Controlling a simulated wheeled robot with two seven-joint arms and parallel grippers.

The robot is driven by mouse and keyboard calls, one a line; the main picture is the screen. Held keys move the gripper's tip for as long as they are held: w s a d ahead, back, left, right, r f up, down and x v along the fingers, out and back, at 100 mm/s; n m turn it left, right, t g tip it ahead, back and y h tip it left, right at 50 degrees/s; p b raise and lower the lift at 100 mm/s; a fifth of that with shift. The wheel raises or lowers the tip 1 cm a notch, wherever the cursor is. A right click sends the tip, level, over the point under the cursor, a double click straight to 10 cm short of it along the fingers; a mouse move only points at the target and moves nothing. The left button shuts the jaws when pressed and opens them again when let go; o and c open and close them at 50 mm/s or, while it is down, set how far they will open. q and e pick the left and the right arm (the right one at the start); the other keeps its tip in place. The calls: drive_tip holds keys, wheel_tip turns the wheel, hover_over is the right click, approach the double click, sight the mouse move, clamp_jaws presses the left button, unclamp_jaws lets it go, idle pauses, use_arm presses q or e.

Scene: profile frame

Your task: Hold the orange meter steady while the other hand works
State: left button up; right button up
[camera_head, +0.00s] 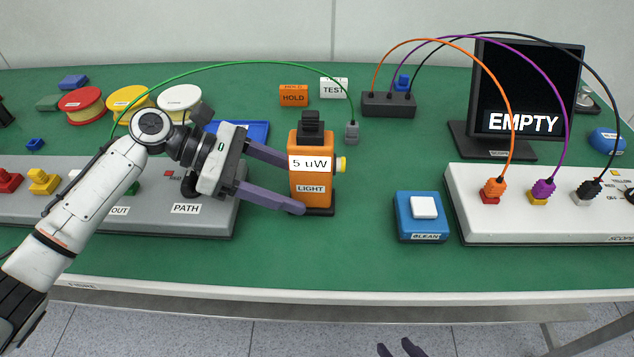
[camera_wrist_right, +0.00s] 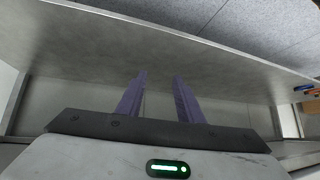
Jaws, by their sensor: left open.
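The orange meter (camera_head: 322,190) stands upright on the green table top. Its display reads "5 uW", its label reads "LIGHT", and a yellow knob is on its right side. My left gripper (camera_head: 294,184) reaches in from the left, open, one finger at the meter's far left side and the other at its near lower side. I cannot tell whether either finger touches it. My right gripper (camera_wrist_right: 160,78) is open and empty in the right wrist view; its fingertips (camera_head: 401,348) show below the table's front edge in the head view.
A grey panel (camera_head: 215,223) lies under my left arm. A blue button box (camera_head: 420,229) stands right of the meter. A white panel (camera_head: 470,215) with several cables and a monitor reading "EMPTY" (camera_head: 524,95) are at right. A green cable arches behind the meter to a grey plug (camera_head: 352,132).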

sight(306, 188)
use_arm(q)
drive_tip(key=shift+d+f+p, duration=0.15)
drive_tip(key=shift+d+p, duration=0.3)
drive_tip(key=shift+d, duration=0.5)
drive_tip(key=shift+d+f, duration=0.5)
use_arm(e)
drive_tip(key=shift+d+r, duration=0.4)
drive_tip(key=shift+r, duration=0.3)
use_arm(q)
drive_tip(key=c, duration=1)
use_arm(e)
drive_tip(key=shift+w+r, duration=0.1)
drive_tip(key=shift+r, duration=0.05)
drive_tip(key=shift+a, duration=0.1)
clamp_jaws()
